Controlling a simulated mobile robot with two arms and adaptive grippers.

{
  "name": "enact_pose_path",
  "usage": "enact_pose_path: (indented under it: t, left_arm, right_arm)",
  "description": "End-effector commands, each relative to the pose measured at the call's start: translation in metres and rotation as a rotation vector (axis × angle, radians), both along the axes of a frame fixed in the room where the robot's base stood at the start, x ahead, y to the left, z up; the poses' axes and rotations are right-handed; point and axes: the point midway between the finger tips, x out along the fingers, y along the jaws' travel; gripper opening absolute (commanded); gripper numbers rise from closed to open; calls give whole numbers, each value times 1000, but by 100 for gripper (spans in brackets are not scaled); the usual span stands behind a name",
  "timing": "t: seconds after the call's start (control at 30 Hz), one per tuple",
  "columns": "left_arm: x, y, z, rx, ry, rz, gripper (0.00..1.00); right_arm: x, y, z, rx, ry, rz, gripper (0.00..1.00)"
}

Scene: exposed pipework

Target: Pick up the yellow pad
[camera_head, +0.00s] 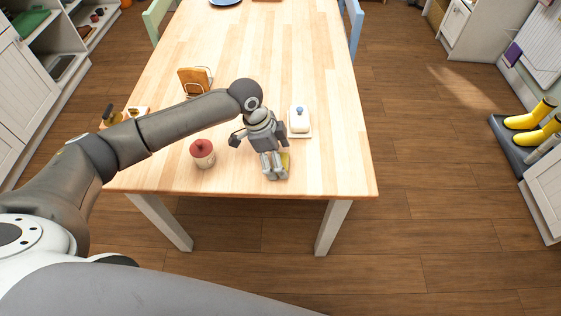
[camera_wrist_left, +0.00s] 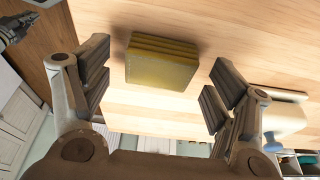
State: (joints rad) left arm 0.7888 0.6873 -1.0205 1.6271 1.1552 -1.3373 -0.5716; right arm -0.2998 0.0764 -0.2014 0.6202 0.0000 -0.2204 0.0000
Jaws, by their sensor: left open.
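The yellow pad (camera_wrist_left: 162,62) is a small yellow-green block with ridged layers, resting on the wooden table. In the head view only a sliver of the yellow pad (camera_head: 285,160) shows beside my left gripper (camera_head: 275,172), which hides the rest. In the left wrist view my left gripper (camera_wrist_left: 158,85) is open. Its fingers stand on either side of the pad with a gap on both sides, and nothing is between them in contact. My right gripper is not in the head view.
The wooden table (camera_head: 315,60) has a red-topped jar (camera_head: 203,154) left of the gripper and a white butter dish (camera_head: 299,120) just right of it. A toast holder (camera_head: 195,81) stands farther back left. The table's front edge is near. The table's right side is clear.

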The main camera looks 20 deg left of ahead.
Motion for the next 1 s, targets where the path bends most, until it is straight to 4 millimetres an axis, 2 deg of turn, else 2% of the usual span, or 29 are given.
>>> enact_pose_path:
  t: [0.1, 0.3, 0.63, 1.0]
  left_arm:
    - [0, -2, -7, 1, 1, 0, 80]
    - [0, -2, -8, 0, 0, 0, 80]
    - [0, -2, -8, 0, 0, 0, 39]
    - [1, -2, -5, -1, -1, 0, 38]
  right_arm:
    - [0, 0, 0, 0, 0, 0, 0]
    - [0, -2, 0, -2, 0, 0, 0]
    - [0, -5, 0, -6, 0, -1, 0]
    - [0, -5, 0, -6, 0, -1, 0]
